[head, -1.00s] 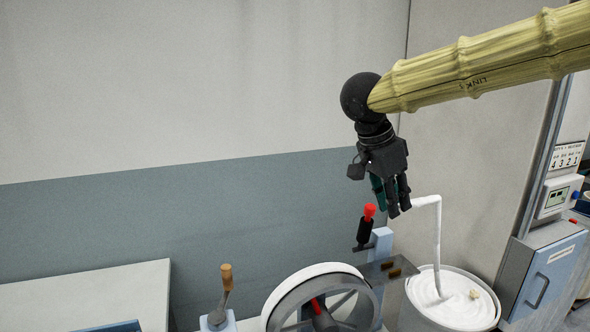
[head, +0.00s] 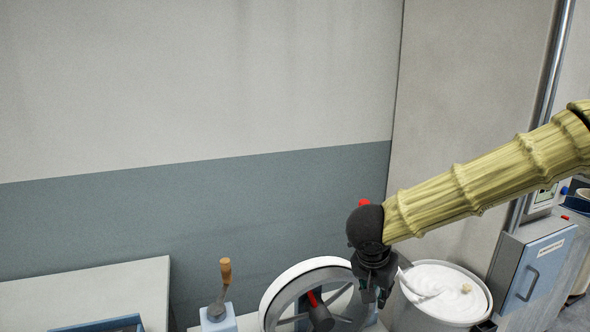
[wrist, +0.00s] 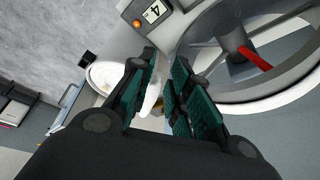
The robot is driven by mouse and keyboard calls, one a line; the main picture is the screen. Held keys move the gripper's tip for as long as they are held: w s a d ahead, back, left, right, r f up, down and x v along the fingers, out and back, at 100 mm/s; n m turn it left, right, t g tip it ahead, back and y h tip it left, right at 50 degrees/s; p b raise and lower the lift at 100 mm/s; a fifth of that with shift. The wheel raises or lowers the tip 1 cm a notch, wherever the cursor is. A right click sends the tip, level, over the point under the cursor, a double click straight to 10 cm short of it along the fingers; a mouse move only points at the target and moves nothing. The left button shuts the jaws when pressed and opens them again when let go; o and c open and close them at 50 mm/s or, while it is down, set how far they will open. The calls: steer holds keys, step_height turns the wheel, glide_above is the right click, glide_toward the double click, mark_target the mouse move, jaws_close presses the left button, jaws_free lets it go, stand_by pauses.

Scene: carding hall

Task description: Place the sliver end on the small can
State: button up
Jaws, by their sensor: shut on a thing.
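My gripper (head: 373,298) hangs low in the head view, fingers down, between the spoked wheel and the can. It is shut on the white sliver (wrist: 152,98), which shows between the green finger pads in the wrist view. In the head view the sliver (head: 408,282) runs from the gripper to the coils in the can. The can (head: 424,321) is round and pale, filled with coiled white sliver, with a small beige lump on top. Its opening also shows left of the fingers in the wrist view (wrist: 101,75). The exact sliver tip is hard to make out.
A spoked wheel (head: 274,287) with a red and black hub stands close left of my gripper. A wooden-handled tool (head: 226,271) stands in a light blue block. A grey-blue cabinet (head: 538,270) is right of the can. A pale table (head: 90,290) is at left.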

steer(key=s+f+n+y, duration=0.1)
steer(key=s+f+n, duration=0.1)
steer(key=f, duration=1)
steer(key=s+f+n+t+y, duration=0.1)
steer(key=f+n, duration=0.4)
steer(key=f, duration=0.8)
steer(key=shift+s+a+f+n+y, duration=0.3)
steer(key=shift+s+a+y, duration=0.1)
step_height(320, 180, down, 3)
steer(key=b, duration=0.3)
steer(key=shift+f, duration=0.1)
